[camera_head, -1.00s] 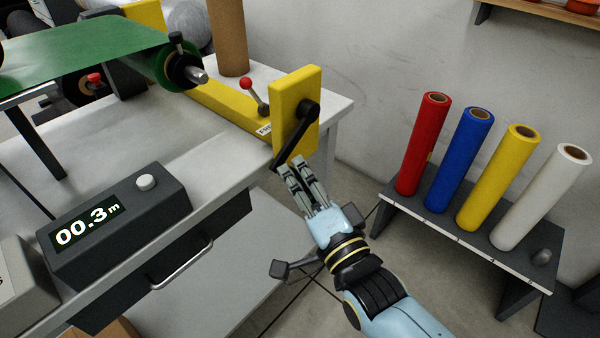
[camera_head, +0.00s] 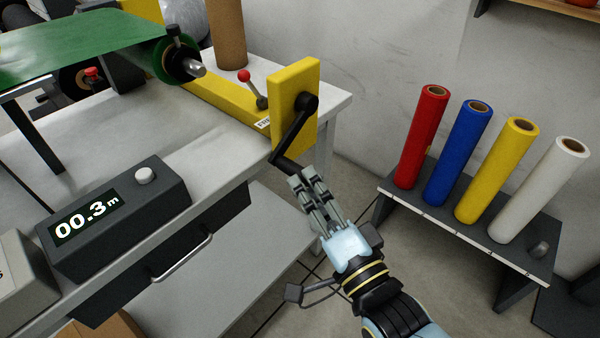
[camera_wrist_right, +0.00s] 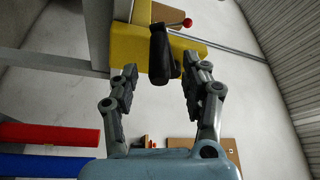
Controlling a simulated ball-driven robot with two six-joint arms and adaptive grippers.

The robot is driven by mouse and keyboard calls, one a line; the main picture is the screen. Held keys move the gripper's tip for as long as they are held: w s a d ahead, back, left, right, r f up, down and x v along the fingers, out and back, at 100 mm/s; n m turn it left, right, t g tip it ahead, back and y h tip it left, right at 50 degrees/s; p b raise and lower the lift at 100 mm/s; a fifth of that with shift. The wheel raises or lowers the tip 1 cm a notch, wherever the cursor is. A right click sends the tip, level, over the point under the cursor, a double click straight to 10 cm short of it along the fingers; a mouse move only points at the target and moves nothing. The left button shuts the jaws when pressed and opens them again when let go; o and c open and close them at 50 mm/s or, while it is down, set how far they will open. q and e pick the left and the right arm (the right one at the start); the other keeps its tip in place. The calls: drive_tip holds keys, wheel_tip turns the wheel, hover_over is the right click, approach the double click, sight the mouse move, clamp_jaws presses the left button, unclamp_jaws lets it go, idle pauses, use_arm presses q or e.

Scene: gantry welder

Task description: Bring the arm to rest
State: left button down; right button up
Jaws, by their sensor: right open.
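My right gripper (camera_head: 302,176) is in front of the bench's right end, just below the lower end of a black crank (camera_head: 294,132). The crank is mounted on an upright yellow plate (camera_head: 307,72). In the right wrist view the fingers (camera_wrist_right: 160,78) stand apart, with the crank's dark handle (camera_wrist_right: 160,52) beyond and between the tips. The fingers do not visibly grip the handle, but whether they touch it I cannot tell. My left gripper does not show.
A shelf (camera_head: 455,232) at the right holds red (camera_head: 421,136), blue (camera_head: 458,152), yellow (camera_head: 497,170) and white (camera_head: 539,190) rolls. A counter box (camera_head: 120,225) reading 00.3 m sits on the bench (camera_head: 135,130). A red-knobbed lever (camera_head: 246,78) stands behind the plate. Floor between bench and shelf is partly free.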

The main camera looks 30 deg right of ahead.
drive_tip(key=s, duration=0.2)
drive_tip(key=shift+s+f, duration=0.2)
drive_tip(key=shift+s, duration=0.15)
drive_tip(key=shift+w, duration=0.1)
